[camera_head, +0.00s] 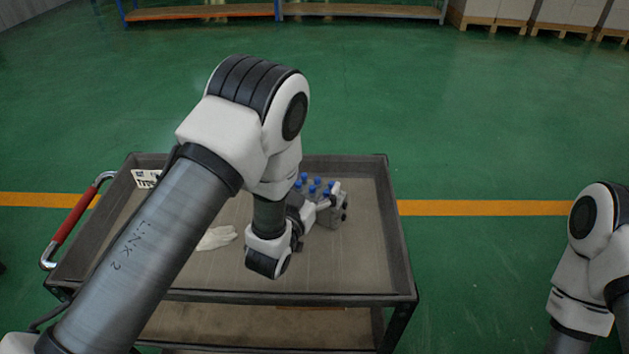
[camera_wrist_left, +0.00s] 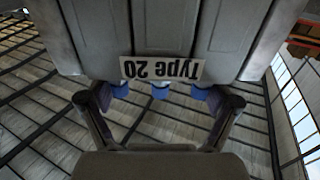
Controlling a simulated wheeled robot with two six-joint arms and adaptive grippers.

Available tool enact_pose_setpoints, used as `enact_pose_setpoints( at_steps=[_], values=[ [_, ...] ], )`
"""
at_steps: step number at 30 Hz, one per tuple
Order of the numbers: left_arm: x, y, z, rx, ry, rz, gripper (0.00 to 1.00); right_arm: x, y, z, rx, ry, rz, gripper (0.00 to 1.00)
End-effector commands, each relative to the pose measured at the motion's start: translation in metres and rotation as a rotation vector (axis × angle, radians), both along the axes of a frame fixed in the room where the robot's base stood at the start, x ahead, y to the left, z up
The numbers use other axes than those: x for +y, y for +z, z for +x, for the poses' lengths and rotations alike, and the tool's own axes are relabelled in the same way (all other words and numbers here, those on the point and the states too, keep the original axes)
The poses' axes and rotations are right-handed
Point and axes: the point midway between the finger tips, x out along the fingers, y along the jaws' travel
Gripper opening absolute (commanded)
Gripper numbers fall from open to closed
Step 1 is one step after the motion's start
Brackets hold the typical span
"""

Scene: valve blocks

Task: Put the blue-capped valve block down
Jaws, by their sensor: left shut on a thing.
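The valve block (camera_head: 333,217) is grey with several blue caps on its top, in the head view over the right half of the cart's tray (camera_head: 365,262). My left gripper (camera_head: 326,204) is shut on it, reaching in from the left. In the left wrist view the grey block (camera_wrist_left: 160,25) fills the top, with an upside-down "Type 20" label (camera_wrist_left: 160,69) and blue caps between the fingers of the left gripper (camera_wrist_left: 160,102). I cannot tell whether the block's underside touches the tray. My right gripper is out of view; only part of that arm shows at the right edge.
A white glove (camera_head: 216,238) lies on the tray left of the block. A small white lettered card (camera_head: 146,179) is at the tray's back left corner. The cart has raised rims and a red handle (camera_head: 76,219) at left. Tray surface right of the block is clear.

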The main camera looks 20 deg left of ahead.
Motion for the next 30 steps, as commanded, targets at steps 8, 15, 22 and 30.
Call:
enact_pose_setpoints(
  at_steps=[8, 15, 22, 30],
  values=[
    [0.000, -0.008, 0.000, -0.003, 0.000, -0.001, 0.20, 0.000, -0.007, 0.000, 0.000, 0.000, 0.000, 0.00],
    [0.000, -0.017, -0.002, 0.014, -0.002, -0.001, 0.93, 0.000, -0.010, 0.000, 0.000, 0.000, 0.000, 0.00],
    [-0.001, -0.018, -0.003, 0.017, -0.003, -0.002, 1.00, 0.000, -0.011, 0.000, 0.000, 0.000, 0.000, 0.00],
    [-0.001, 0.001, -0.004, 0.018, -0.004, -0.002, 1.00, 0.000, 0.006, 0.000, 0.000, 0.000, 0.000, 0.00]
  ],
)
